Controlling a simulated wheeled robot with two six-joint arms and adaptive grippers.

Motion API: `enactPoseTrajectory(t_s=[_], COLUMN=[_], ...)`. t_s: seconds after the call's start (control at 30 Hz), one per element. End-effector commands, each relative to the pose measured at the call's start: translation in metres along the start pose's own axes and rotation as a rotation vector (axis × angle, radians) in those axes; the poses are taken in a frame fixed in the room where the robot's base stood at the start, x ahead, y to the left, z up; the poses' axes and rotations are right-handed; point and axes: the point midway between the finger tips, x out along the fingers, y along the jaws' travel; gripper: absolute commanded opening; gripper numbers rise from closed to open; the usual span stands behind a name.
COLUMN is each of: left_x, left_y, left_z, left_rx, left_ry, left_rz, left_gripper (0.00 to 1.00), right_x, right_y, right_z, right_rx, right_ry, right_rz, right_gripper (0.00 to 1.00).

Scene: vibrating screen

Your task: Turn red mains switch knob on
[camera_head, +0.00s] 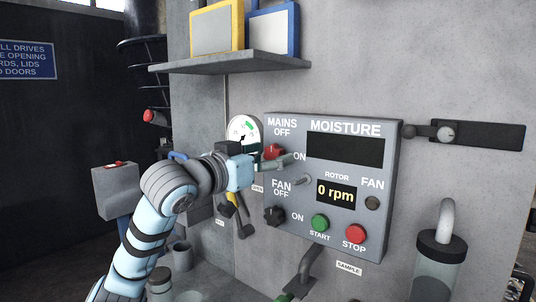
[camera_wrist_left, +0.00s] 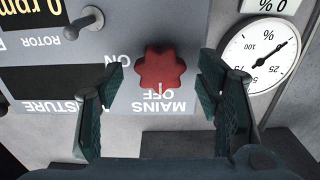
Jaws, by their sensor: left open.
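The red mains knob (camera_head: 273,151) is at the upper left of the grey control panel (camera_head: 295,207), between the labels OFF and ON. In the left wrist view, which is upside down, the star-shaped red knob (camera_wrist_left: 161,66) shows whole, with its small white mark toward OFF. My left gripper (camera_head: 282,161) is at the panel in front of the knob and partly covers it in the head view. In the wrist view its open fingers (camera_wrist_left: 160,82) stand on either side of the knob, with a visible gap on each side. My right gripper is not in view.
A round gauge (camera_head: 243,132) is beside the knob. A small toggle lever (camera_head: 302,179), a black fan knob (camera_head: 274,216), a green start button (camera_head: 320,223) and a red stop button (camera_head: 355,233) are nearby. A shelf (camera_head: 235,64) with two framed boxes is above.

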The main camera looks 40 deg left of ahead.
Motion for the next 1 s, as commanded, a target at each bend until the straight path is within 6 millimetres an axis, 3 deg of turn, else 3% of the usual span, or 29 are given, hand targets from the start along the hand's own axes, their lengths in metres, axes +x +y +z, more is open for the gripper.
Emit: enactPoseTrajectory(t_s=[0.07, 0.33, 0.67, 1.0], left_x=[0.0, 0.0, 0.0, 0.0], left_y=[0.0, 0.0, 0.001, 0.0], left_z=[0.0, 0.0, -0.001, -0.003], left_rx=[0.0, 0.0, 0.039, 0.242], left_ry=[0.0, 0.0, 0.001, -0.001], left_rz=[0.0, 0.001, 0.001, 0.0], left_gripper=[0.57, 0.14, 0.14, 0.14], right_x=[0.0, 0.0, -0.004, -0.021], right_y=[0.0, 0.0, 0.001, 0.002], right_z=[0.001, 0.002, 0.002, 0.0], right_rx=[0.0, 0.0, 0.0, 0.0], right_ry=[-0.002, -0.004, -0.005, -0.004], right_rz=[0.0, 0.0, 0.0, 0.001], right_gripper=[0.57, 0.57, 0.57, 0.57])
